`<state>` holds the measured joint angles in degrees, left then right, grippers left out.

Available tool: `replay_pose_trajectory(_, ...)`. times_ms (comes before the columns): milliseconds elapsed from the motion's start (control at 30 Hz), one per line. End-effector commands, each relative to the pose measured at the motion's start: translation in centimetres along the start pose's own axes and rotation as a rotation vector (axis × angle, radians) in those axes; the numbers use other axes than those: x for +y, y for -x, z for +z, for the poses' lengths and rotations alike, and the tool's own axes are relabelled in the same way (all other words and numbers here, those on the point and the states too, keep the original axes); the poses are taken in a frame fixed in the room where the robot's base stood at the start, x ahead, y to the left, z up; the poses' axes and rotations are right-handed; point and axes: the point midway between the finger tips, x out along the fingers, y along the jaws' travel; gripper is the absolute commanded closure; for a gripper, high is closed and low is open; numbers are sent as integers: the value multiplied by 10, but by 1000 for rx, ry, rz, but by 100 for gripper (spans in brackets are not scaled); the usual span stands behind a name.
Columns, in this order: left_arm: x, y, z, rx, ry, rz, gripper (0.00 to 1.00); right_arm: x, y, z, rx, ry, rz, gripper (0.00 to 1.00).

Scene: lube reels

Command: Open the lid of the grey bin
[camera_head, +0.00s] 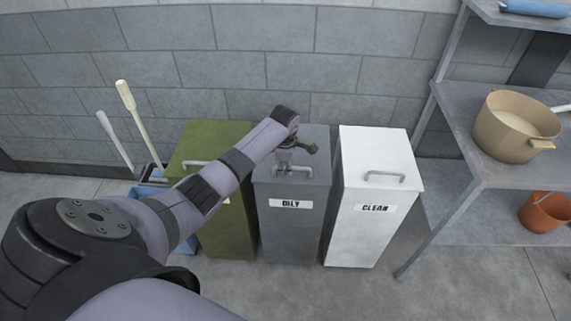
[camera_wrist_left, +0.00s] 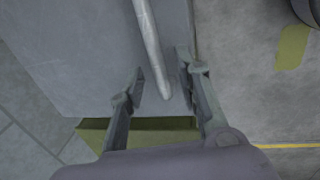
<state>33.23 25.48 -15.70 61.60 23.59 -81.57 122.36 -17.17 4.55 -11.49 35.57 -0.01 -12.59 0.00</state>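The grey bin (camera_head: 290,222), labelled "OILY", stands between a green bin and a white bin. Its lid (camera_head: 318,150) looks shut, and my left arm covers part of it. My left gripper (camera_head: 284,168) is over the lid's front part, at the handle. In the left wrist view the lid (camera_wrist_left: 90,50) fills the upper left. The metal handle (camera_wrist_left: 152,45) runs down the picture, and its lower end lies between the two spread fingers of my left gripper (camera_wrist_left: 165,88). I cannot tell whether either finger touches it. My right gripper is not in view.
The green bin (camera_head: 228,225) is close on the left, with the white bin (camera_head: 360,225) labelled "CLEAN" on the right. A metal shelf (camera_head: 475,150) with a tan pot (camera_head: 505,135) and an orange bucket (camera_head: 545,212) stands at the right. The wall is close behind.

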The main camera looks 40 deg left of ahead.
Motion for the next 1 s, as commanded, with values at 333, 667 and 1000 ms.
replay_pose_trajectory(333, 0, 0, 0, -1, 0, 0, 77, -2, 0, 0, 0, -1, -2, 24)
replay_pose_trajectory(667, 0, 0, 0, -1, 0, 0, 99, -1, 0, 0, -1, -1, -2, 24)
replay_pose_trajectory(1000, 0, 0, 0, -1, 0, -1, 100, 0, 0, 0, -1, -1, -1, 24)
